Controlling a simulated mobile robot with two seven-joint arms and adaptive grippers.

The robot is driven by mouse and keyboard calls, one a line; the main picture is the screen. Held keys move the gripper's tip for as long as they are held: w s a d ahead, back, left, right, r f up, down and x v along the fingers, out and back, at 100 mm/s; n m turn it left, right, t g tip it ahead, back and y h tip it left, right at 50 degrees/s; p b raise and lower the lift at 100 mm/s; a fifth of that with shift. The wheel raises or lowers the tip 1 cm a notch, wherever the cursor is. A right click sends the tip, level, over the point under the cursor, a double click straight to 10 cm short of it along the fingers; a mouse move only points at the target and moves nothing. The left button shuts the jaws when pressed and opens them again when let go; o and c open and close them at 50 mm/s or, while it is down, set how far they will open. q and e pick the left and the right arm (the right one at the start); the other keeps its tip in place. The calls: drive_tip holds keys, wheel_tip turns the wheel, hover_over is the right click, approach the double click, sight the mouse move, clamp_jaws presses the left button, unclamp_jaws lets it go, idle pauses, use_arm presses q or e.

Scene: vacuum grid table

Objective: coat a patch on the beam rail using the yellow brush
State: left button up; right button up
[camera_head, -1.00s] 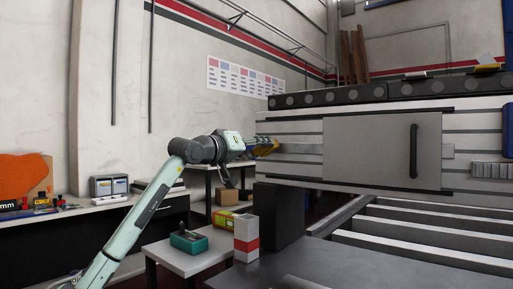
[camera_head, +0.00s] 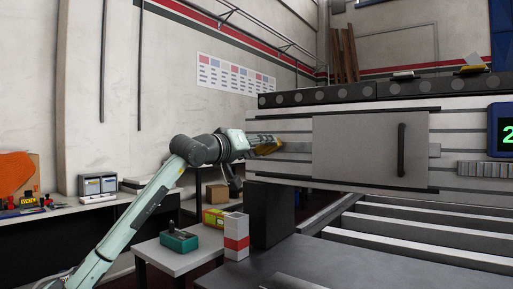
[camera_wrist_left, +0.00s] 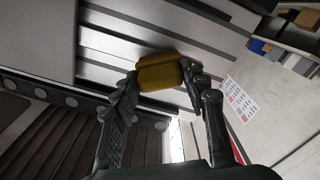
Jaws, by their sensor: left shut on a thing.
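The yellow brush (camera_head: 268,147) is held at the left end of the beam rail (camera_head: 468,131), a long pale grey beam with dark lengthwise grooves. In the left wrist view the yellow brush (camera_wrist_left: 158,75) lies across my fingertips, in front of the grooved rail face (camera_wrist_left: 108,42). My left gripper (camera_head: 254,143) is shut on the brush; its dark fingers (camera_wrist_left: 160,82) sit on either side of it. I cannot tell whether the brush touches the rail, and no coated patch can be made out. My right gripper is in neither view.
A grey cover panel (camera_head: 350,150) with a dark handle (camera_head: 402,150) is on the beam. Below are the dark table (camera_head: 310,270) and slats. A small side table (camera_head: 170,258) bears a green box (camera_head: 179,241) and a red-white carton (camera_head: 236,236). A display (camera_head: 503,130) is at right.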

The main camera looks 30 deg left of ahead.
use_arm(q)
drive_tip(key=d, duration=0.7)
drive_tip(key=shift+w+a+p, duration=0.1)
drive_tip(key=shift+a+p, duration=0.3)
drive_tip(key=shift+a, duration=3.4)
drive_tip(key=a, duration=0.1)
drive_tip(key=a+p, duration=0.1)
drive_tip(key=a, duration=0.1)
drive_tip(key=shift+w+a, duration=0.2)
drive_tip(key=shift+a, duration=0.05)
drive_tip(key=shift+s+a+b, duration=0.2)
drive_tip(key=shift+s+b, duration=1.65)
drive_tip(key=shift+s, duration=1.1)
